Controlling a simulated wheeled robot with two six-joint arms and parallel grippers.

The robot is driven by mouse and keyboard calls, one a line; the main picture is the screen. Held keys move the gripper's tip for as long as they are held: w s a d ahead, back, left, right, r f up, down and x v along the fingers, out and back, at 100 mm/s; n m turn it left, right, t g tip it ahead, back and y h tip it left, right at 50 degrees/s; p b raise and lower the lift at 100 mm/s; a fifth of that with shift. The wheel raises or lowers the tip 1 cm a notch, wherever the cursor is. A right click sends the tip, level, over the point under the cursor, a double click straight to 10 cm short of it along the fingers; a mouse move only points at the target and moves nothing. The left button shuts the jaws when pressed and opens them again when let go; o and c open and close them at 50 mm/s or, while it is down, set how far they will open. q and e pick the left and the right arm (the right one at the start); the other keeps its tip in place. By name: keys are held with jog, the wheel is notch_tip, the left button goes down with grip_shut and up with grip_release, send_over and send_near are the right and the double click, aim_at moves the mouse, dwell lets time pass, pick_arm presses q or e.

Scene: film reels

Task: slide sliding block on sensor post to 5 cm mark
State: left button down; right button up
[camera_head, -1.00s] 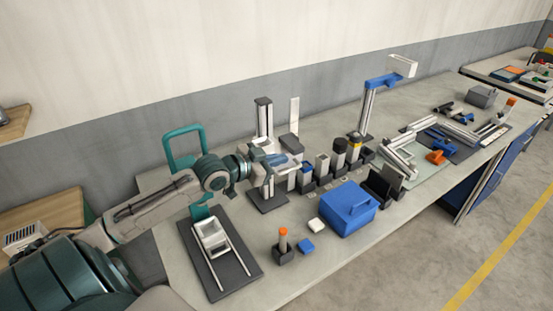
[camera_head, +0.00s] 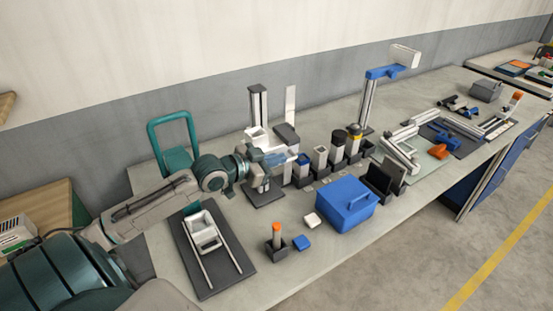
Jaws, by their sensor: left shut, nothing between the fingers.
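The sensor post (camera_head: 254,100) stands upright on a dark base (camera_head: 265,193) toward the back of the bench. A pale block (camera_head: 256,136), likely the sliding block, sits around the middle of the post. A thin white upright strip (camera_head: 290,105) and a dark grey piece (camera_head: 287,132) stand just right of it; scale marks are too small to read. My left gripper (camera_head: 287,157) is shut and empty, in front of the post and just below the pale block. It hides the lower post, and contact cannot be told. My right gripper is out of view.
Several film canisters stand in a dark holder (camera_head: 340,163) right of the post. A blue box (camera_head: 346,212), an orange-topped stick (camera_head: 276,232) and small white and blue pieces lie in front. A teal frame (camera_head: 170,120) stands behind my arm; a dark plate (camera_head: 206,282) lies before it.

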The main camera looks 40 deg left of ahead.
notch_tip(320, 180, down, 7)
jog(key=b, duration=0.6)
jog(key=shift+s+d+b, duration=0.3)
jog(key=shift+b, duration=0.05)
